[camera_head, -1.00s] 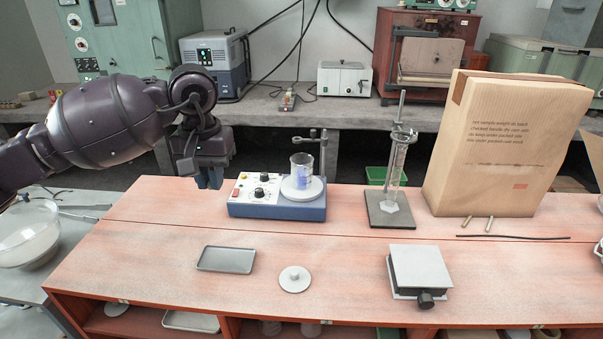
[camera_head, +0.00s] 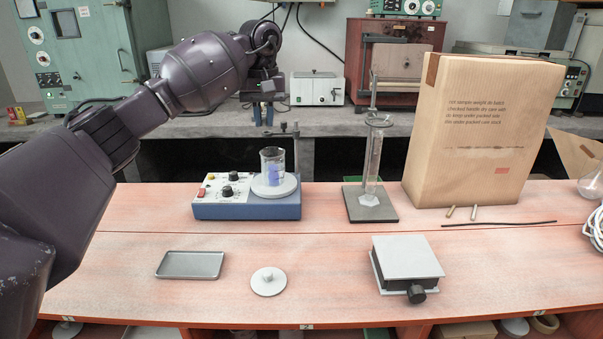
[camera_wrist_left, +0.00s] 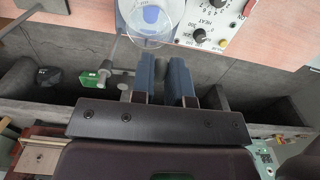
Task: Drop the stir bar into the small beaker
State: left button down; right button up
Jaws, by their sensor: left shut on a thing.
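The small beaker (camera_head: 272,167) is clear glass with blue in it and stands upright on the round white plate of the blue-and-white stirrer (camera_head: 246,206). In the left wrist view the beaker (camera_wrist_left: 152,18) is just beyond my fingertips. My left gripper (camera_head: 262,118) points down, with its blue fingertips above the beaker and apart from it. It also shows in the left wrist view (camera_wrist_left: 163,62), its fingers closed to a narrow gap on a small thing. I take this to be the stir bar; it is too small or hidden to make out. My right gripper is not in view.
A stand with a glass cylinder (camera_head: 372,165) is right of the stirrer, and a tall paper bag (camera_head: 475,135) beyond it. A shallow tray (camera_head: 190,265), a white disc (camera_head: 268,282) and a lab jack (camera_head: 407,262) are in front. Bare bench lies between them.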

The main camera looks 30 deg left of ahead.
aim_at(273, 167)
pick_arm(q)
jog(key=shift+a, duration=0.2)
notch_tip(273, 167, down, 4)
jog(key=shift+f, duration=0.1)
jog(key=shift+f+b, duration=0.35)
jog(key=shift+f, duration=0.65)
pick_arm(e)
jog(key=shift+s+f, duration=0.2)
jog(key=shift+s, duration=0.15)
pick_arm(q)
jog(key=c, duration=1)
grip_release()
jog(key=shift+c, duration=0.2)
